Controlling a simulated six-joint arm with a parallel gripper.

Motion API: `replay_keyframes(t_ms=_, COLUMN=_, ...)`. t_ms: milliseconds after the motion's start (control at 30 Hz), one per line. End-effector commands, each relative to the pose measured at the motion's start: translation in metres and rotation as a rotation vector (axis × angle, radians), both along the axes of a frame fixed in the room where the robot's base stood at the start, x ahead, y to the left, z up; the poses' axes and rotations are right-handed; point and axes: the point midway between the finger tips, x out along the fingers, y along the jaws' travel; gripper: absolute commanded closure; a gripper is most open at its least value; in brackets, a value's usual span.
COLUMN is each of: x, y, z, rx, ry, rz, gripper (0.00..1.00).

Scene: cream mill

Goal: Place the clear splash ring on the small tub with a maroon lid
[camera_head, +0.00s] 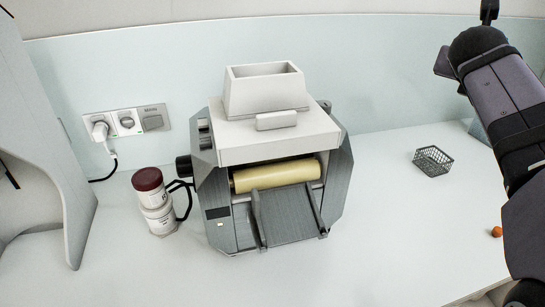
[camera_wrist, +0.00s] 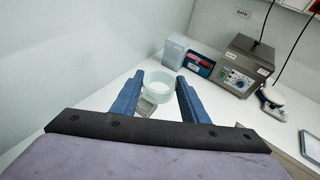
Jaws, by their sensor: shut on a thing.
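The small tub with a maroon lid (camera_head: 149,180) is on the left of the bench in the head view, beside the mill. A white jar-like body (camera_head: 158,214) shows directly below it; I cannot tell whether the two are separate. My gripper (camera_wrist: 158,81) shows in the wrist view, with two blue fingers shut on the clear splash ring (camera_wrist: 157,85). The ring is pale and see-through, held between the fingertips, far from the tub. In the head view only my arm shows at the right; the gripper and ring are out of frame.
The grey and white mill (camera_head: 266,145) stands mid-bench, with a dark cable loop between it and the tub. A wire basket (camera_head: 433,161) and small orange object (camera_head: 496,232) lie right. The wrist view shows a grey device (camera_wrist: 242,65). Bench between mill and basket is clear.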

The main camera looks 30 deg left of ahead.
Motion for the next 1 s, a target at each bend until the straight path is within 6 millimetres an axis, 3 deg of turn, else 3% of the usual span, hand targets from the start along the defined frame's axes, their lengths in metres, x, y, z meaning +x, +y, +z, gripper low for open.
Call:
replay_keyframes(t_ms=133, x=0.0, y=0.0, z=0.023, rx=0.0, ry=-0.001, rz=0.001, gripper=0.8)
replay_keyframes(t_ms=500, x=0.0, y=0.005, z=0.049, rx=-0.002, ry=0.002, rz=0.007, gripper=0.8)
replay_keyframes(t_ms=767, x=-0.006, y=0.07, z=0.049, rx=-0.003, ry=0.005, rz=0.076, gripper=0.8)
replay_keyframes(t_ms=867, x=-0.011, y=0.101, z=0.049, rx=-0.005, ry=0.005, rz=0.109, gripper=0.8)
replay_keyframes(t_ms=1000, x=-0.026, y=0.157, z=0.05, rx=-0.005, ry=0.004, rz=0.172, gripper=0.8)
